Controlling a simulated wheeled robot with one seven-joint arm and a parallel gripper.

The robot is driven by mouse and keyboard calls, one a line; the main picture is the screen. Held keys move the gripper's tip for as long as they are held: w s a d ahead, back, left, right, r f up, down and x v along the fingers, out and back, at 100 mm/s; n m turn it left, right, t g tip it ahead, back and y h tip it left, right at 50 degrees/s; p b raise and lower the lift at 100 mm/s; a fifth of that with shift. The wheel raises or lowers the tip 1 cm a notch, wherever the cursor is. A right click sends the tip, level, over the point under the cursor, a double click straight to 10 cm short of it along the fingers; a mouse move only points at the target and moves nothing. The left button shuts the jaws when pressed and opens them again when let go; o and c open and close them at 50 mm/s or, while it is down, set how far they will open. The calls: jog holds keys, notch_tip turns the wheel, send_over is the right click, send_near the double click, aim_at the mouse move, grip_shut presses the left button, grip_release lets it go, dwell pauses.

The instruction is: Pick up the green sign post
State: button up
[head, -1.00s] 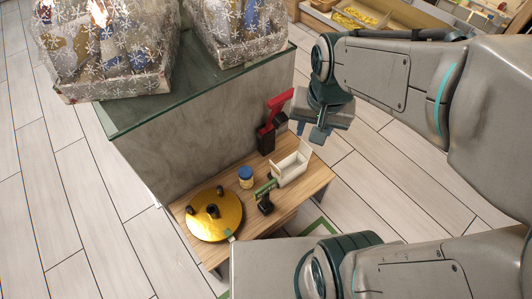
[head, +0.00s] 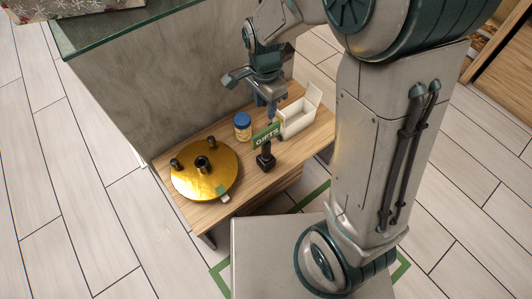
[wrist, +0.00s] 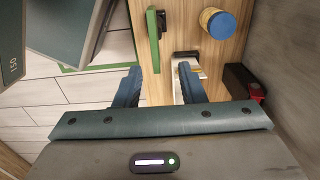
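The green sign post stands upright on the low wooden table, with a green "GIFTS" board (head: 266,135) on a black post and base. In the wrist view its green board (wrist: 152,38) shows nearly edge-on, beyond my fingertips. My gripper (head: 267,106) hangs over the table behind the sign, beside the white box. In the wrist view its two blue fingers are spread, with nothing held between the fingertips (wrist: 160,86). The gripper is apart from the sign.
A white open box (head: 298,118) stands right of the sign. A blue-lidded jar (head: 242,127) stands to the left. A round gold plate (head: 190,178) with dark knobs covers the table's left end. A grey counter (head: 150,85) rises behind. A red-and-black item (wrist: 245,83) stands nearby.

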jog(key=b, duration=0.3)
send_over(266, 141)
jog(key=w, duration=0.2)
jog(key=f, duration=0.7)
jog(key=shift+s+f, duration=0.2)
jog(key=shift+f, duration=0.2)
jog(key=f+b, duration=0.1)
jog(key=f, duration=0.1)
jog(key=s+f+b, duration=0.1)
jog(key=f, duration=0.1)
jog(key=shift+f, duration=0.25)
jog(key=shift+w+f, duration=0.1)
jog(key=shift+f, duration=0.2)
jog(key=shift+f+b, duration=0.25)
jog(key=shift+b, duration=0.05)
grip_shut()
